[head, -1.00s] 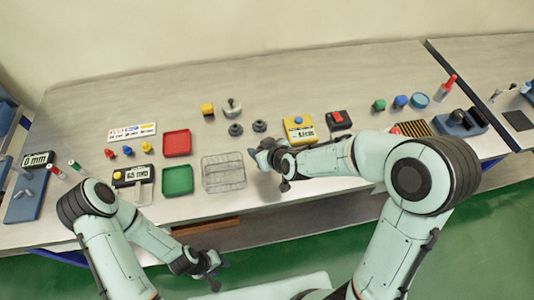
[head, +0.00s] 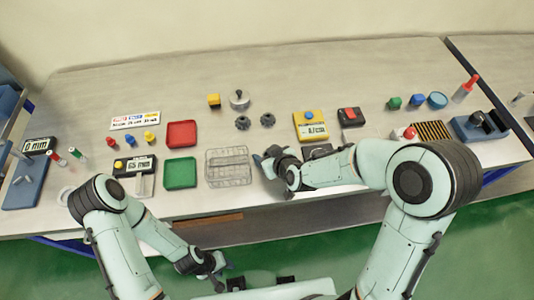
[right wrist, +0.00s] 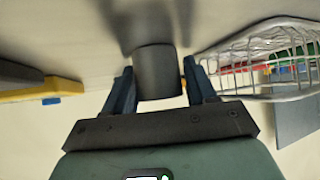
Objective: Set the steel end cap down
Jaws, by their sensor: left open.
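The steel end cap (right wrist: 157,72) is a dark grey cylinder. In the right wrist view it sits between the two fingers of my right gripper (right wrist: 160,92), which is shut on it. Its shadow falls on the worktop beyond it. In the head view my right gripper (head: 266,165) is low by the bench's front edge, just right of the wire basket; the cap cannot be made out there. My left gripper (head: 222,277) is open and empty, in front of the bench and below its edge.
The wire basket (head: 227,168) stands close beside my right gripper and also shows in the right wrist view (right wrist: 270,65). Green (head: 180,174) and red (head: 182,134) trays lie further left. A yellow gauge box (head: 310,126) stands behind right. Bare worktop lies between basket and yellow box.

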